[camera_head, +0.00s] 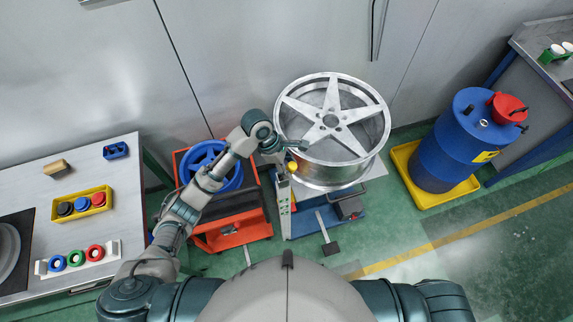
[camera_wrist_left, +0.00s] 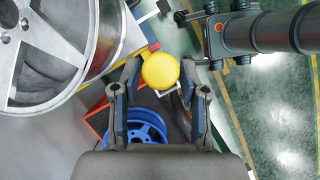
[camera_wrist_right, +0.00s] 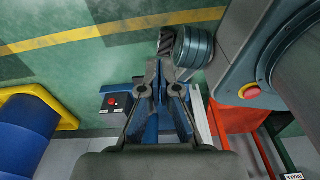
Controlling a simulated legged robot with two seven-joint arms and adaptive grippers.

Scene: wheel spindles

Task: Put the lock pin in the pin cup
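A yellow ball knob (camera_head: 292,166), probably the lock pin's head, stands at the top of the grey upright plate (camera_head: 284,205) beside the wheel stand. My left gripper (camera_head: 277,150) is just above and left of it. In the left wrist view the yellow knob (camera_wrist_left: 160,71) lies between the two fingertips of my left gripper (camera_wrist_left: 160,76), which is open with gaps at its sides. The pin's shaft is hidden. I cannot tell which thing is the pin cup. In the right wrist view my right gripper (camera_wrist_right: 160,75) has its fingers together, with nothing seen between them.
A silver wheel (camera_head: 332,120) sits right of the knob. A red cart (camera_head: 230,235) with a blue rim (camera_head: 210,165) is on the left. The left bench (camera_head: 125,200) holds a yellow tray (camera_head: 104,207) and a ring rack (camera_head: 112,248). A blue drum (camera_head: 450,150) stands right.

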